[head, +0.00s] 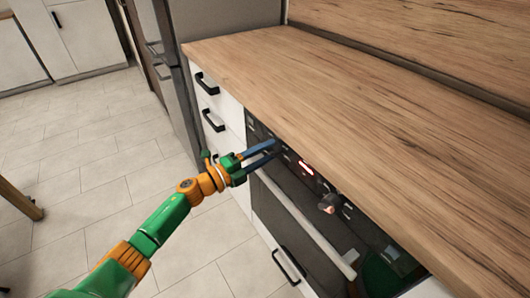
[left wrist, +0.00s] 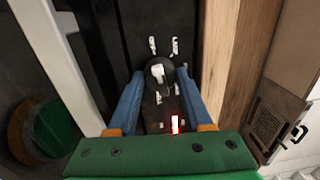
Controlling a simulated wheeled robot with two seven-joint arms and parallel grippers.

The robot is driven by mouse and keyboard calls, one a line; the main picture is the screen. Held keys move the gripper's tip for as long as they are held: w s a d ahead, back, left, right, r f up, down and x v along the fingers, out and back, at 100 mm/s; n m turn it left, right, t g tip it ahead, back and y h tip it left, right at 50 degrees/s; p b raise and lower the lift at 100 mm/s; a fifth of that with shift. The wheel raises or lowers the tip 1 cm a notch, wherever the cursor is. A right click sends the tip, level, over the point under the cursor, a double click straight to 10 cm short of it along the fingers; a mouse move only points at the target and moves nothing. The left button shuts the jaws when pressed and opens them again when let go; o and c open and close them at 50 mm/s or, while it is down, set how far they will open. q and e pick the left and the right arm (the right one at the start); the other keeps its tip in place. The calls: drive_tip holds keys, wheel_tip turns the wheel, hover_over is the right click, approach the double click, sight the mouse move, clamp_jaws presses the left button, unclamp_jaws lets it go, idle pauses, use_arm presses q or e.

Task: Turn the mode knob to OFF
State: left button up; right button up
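My left gripper (head: 279,149) reaches the black oven front panel (head: 257,128) below the worktop in the head view. In the left wrist view, the gripper (left wrist: 160,73) is open, with one blue finger on each side of a dark round knob (left wrist: 158,76). The knob has a pale pointer and pale marks around it. The fingers look close to its sides; I cannot tell whether they touch. The fingers hide this knob in the head view, and its lettering is too small to read. My right gripper is not in view.
A red lit display (head: 306,168) sits beside the gripper, and a second knob (head: 327,204) lies further along the panel. The oven handle (head: 310,230) runs below. The wooden worktop (head: 370,110) overhangs above and is clear. Drawers with black handles (head: 213,120) are to the left.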

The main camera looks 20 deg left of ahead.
use_arm(q)
drive_tip(key=o, duration=0.4)
drive_tip(key=shift+o, duration=0.2)
drive_tip(key=v, duration=0.7)
drive_tip(key=shift+a+f, duration=0.1)
drive_tip(key=s+a+f+n+g+y+p, duration=0.2)
drive_tip(key=s+a+f+n+y+p, duration=0.25)
drive_tip(key=f+n, duration=0.5)
drive_tip(key=s+a+f+n+g+y+p, duration=0.15)
drive_tip(key=s+f+n+y+p, duration=0.4)
drive_tip(key=f, duration=0.65)
drive_tip(key=s+d+f+n+g, duration=0.2)
drive_tip(key=s+f+g, duration=0.1)
drive_tip(key=s, duration=0.7)
drive_tip(key=s+d+f+n+g+p, duration=0.1)
drive_tip(key=s+d+f+n+g, duration=0.1)
drive_tip(key=s, duration=0.7)
drive_tip(key=s+d+f+n+g+y+p, duration=0.1)
drive_tip(key=s+d+f+n+g, duration=0.2)
drive_tip(key=s, duration=0.7)
drive_tip(key=shift+s+f+n+g, duration=0.35)
drive_tip(key=shift+f+n+g, duration=0.2)
drive_tip(key=shift+g, duration=0.6)
